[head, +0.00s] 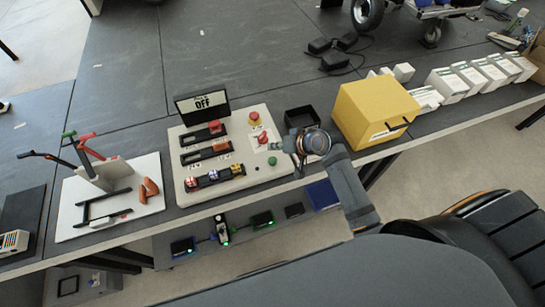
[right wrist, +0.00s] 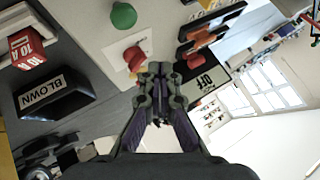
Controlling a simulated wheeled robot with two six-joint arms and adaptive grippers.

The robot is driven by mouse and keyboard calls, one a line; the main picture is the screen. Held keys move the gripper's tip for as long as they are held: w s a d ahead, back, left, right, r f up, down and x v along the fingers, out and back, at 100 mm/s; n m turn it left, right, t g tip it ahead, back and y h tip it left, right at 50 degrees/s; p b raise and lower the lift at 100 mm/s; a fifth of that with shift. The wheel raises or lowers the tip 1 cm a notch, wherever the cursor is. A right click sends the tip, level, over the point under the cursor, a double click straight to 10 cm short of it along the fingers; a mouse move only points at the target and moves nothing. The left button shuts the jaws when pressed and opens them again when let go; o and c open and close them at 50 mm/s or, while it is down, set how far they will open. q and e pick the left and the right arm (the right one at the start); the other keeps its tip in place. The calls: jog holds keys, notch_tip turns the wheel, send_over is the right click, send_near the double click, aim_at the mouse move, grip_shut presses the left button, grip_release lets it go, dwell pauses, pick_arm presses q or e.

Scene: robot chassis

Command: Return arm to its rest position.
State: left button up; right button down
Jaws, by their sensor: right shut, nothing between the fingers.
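My right arm comes in from the lower right in the head view. Its gripper (head: 280,146) is over the right part of the white control panel (head: 250,178), close to the red knob (head: 263,138). In the right wrist view the gripper (right wrist: 160,72) has its fingers together with nothing between them. There the tips appear just beside the red knob (right wrist: 134,57); I cannot tell whether they touch it. A green button (head: 272,160) is beside the gripper. My left gripper is not in view.
A black bin (head: 302,117), labelled BLOWN in the wrist view, and a yellow box (head: 372,110) stand right of the panel. A black OFF sign (head: 202,104) stands behind it. A white tool board (head: 110,200) is left. White boxes (head: 470,75) line the right.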

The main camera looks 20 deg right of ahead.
dwell(0.7)
jog(key=s+d+r+n+g+h, duration=0.1)
jog(key=s+d+g+h, duration=0.2)
jog(key=s, duration=0.6)
jog(key=s+d+r+n+h, duration=0.1)
jog(key=s+d+h, duration=0.3)
jog(key=s, duration=0.6)
jog(key=s+d+f+g+b, duration=0.1)
jog(key=d+f, duration=0.1)
jog(key=f, duration=1.3)
jog(key=s+d+f+g, duration=0.1)
jog(key=s+d+f, duration=0.15)
jog(key=f, duration=1.15)
jog(key=s+d+f+g+b, duration=0.1)
jog(key=s+f, duration=1.5)
jog(key=s, duration=0.1)
jog(key=shift+s+y, duration=0.15)
jog(key=shift+y, duration=0.15)
